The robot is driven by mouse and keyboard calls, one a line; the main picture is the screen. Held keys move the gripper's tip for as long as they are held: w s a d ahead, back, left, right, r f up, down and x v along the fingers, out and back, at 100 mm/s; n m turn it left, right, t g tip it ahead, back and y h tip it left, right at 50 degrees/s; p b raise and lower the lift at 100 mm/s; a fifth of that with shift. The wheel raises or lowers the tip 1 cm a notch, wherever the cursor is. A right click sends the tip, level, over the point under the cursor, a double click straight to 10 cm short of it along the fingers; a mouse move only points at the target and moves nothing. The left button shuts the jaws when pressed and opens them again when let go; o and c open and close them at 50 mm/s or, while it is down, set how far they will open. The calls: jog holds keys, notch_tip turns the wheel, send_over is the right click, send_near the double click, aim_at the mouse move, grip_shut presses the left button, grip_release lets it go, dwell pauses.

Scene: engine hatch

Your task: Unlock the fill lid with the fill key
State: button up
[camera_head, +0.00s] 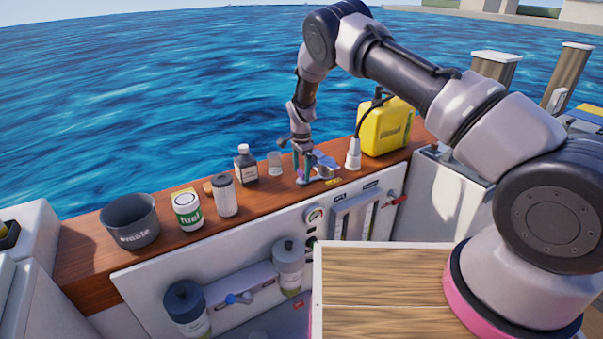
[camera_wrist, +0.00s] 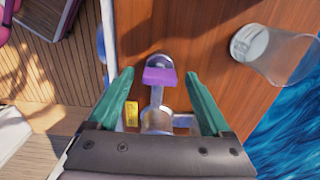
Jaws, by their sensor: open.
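My gripper (camera_wrist: 160,92) is open over the wooden ledge, its two green fingers apart; it also shows in the head view (camera_head: 303,172). A purple-handled piece with a grey metal stem, apparently the fill key (camera_wrist: 159,77), lies in line with the gap between the fingers. I see no finger touching it. A round grey metal fitting (camera_wrist: 157,121), perhaps the fill lid, is at the near end of the stem, partly hidden by the gripper body. A grey-blue fitting (camera_head: 325,163) shows beside the gripper in the head view. Whether the key is seated cannot be told.
Left of the gripper on the ledge (camera_head: 168,250) stand a clear glass (camera_head: 275,163), brown bottle (camera_head: 245,164), white filter (camera_head: 225,195), fuel can (camera_head: 187,210) and waste pot (camera_head: 130,221). A yellow jug (camera_head: 386,127) and white funnel (camera_head: 353,155) stand right. Water lies behind.

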jog(key=shift+f, duration=0.55)
grip_shut()
